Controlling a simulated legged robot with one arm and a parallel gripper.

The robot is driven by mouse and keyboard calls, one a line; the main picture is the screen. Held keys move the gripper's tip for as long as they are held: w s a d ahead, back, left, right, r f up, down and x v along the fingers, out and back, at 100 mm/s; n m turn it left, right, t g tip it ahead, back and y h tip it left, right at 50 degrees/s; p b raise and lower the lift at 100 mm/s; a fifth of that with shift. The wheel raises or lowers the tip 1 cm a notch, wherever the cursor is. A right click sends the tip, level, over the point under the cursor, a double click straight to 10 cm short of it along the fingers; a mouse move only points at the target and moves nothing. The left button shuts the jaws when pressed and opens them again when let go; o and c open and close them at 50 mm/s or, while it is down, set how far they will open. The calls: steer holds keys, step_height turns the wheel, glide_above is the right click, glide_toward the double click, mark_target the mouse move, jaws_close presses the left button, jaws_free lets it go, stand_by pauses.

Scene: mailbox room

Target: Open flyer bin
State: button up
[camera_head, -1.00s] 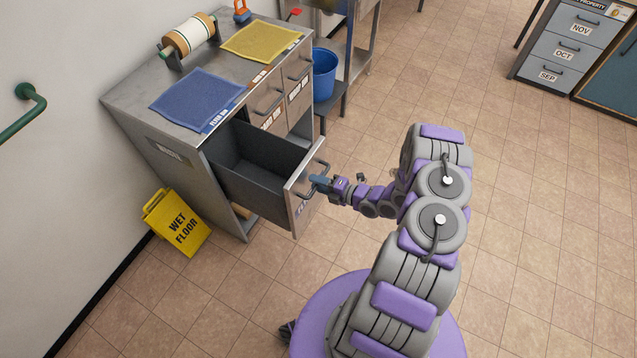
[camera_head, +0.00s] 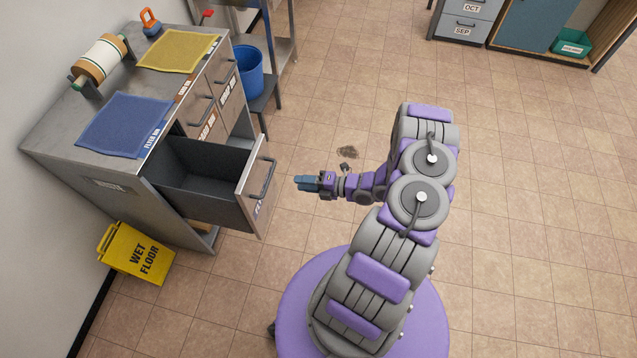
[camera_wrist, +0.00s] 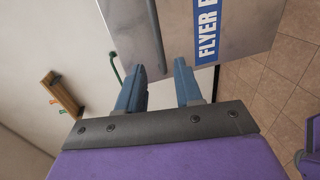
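The flyer bin (camera_head: 205,170) is a deep dark drawer under the blue mat end of the metal cabinet, pulled far out, and its inside looks empty. Its metal front (camera_head: 251,207) carries a bar handle (camera_head: 266,178). In the wrist view the front with its blue "FLYER" label (camera_wrist: 207,30) is close ahead, with part of the handle (camera_wrist: 155,35) at the top. My gripper (camera_head: 300,184) is to the right of the handle, apart from it. In the wrist view its two blue fingers (camera_wrist: 160,80) are spread with nothing between them.
The cabinet (camera_head: 70,140) has other closed drawers beside the bin. A yellow wet floor sign (camera_head: 140,255) stands at lower left. A blue bucket (camera_head: 248,75) sits on a low shelf behind. Tiled floor (camera_head: 530,190) to the right is clear.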

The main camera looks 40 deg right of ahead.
steer(key=shift+v, duration=2.35)
